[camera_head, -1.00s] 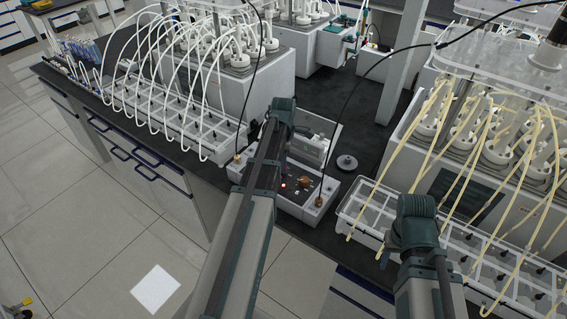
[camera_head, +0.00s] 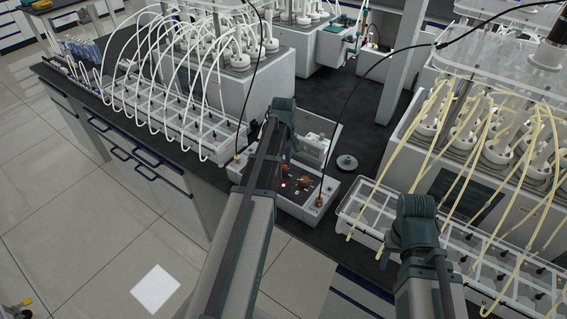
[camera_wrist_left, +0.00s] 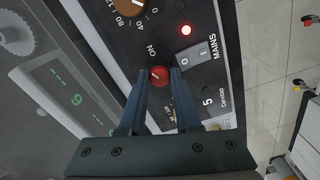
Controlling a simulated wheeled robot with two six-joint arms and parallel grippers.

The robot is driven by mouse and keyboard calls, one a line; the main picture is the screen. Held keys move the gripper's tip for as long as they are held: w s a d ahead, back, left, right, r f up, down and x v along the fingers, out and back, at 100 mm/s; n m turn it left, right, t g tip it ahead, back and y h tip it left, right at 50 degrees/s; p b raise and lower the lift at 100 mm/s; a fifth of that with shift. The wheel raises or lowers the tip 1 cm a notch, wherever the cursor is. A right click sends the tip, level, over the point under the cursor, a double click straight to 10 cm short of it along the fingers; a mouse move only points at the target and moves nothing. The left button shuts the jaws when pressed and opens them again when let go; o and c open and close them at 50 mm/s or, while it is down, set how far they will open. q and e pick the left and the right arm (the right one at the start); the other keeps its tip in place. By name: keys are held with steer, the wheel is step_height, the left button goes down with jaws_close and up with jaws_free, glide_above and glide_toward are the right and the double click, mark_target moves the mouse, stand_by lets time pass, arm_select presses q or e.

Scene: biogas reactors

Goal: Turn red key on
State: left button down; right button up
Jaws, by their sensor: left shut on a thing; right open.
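The red key (camera_wrist_left: 160,73) is a small round red knob on the dark control panel, below the word ON in the left wrist view. My left gripper (camera_wrist_left: 158,82) has its two blue-grey fingers on either side of the key, shut on it. In the head view the panel (camera_head: 300,191) belongs to a white control box on the black bench, partly hidden behind my left arm.
A lit red lamp (camera_wrist_left: 186,30), a MAINS switch (camera_wrist_left: 194,60) and an orange-brown dial (camera_wrist_left: 135,6) sit close to the key. Reactors with white tubes (camera_head: 235,85) stand left, and a tray (camera_head: 362,205) with yellowish tubes right. A black cable (camera_head: 345,110) hangs over the box.

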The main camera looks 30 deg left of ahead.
arm_select(q)
steer(key=m, duration=0.5)
stand_by(0.6)
steer(key=c, duration=0.6)
jaws_free()
steer(key=shift+r, duration=0.15)
step_height(320, 180, up, 14)
steer(key=p, duration=1.4)
steer(key=shift+f, duration=0.25)
